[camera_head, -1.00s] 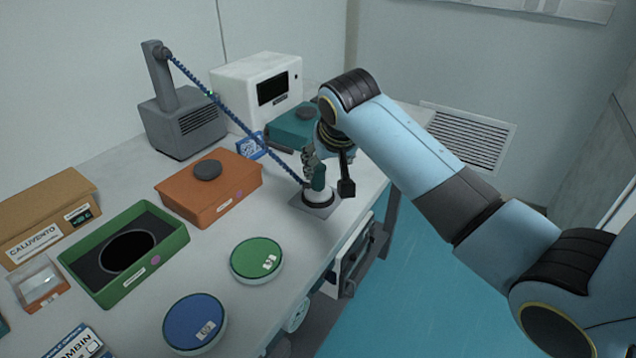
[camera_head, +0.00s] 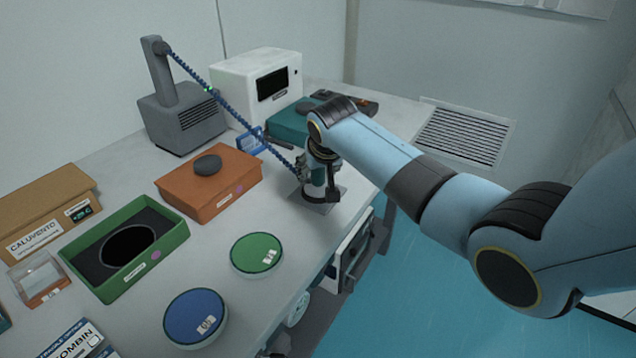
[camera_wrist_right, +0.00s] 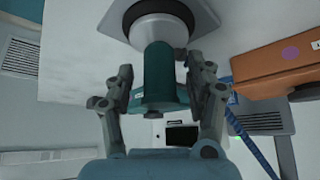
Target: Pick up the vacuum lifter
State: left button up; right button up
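The vacuum lifter has a teal handle (camera_wrist_right: 159,75) on a round white base (camera_wrist_right: 158,28), and it stands on a dark square plate in the right wrist view. In the head view the lifter (camera_head: 316,190) stands near the table's right edge, partly hidden by my gripper, with a blue coiled hose (camera_head: 231,107) running to it. My right gripper (camera_head: 319,178) is at the handle. In the right wrist view the right gripper's (camera_wrist_right: 159,84) fingers are open on either side of the handle, with visible gaps. My left gripper is not in view.
A grey pump unit with a post (camera_head: 182,118) holds the hose's other end. An orange box (camera_head: 225,190) with a dark disc, a green tray (camera_head: 170,252), and green (camera_head: 257,254) and blue (camera_head: 194,316) round containers stand left of the lifter. A teal case (camera_head: 288,122) lies behind it.

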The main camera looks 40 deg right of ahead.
grip_shut()
jog(key=shift+r, duration=0.1)
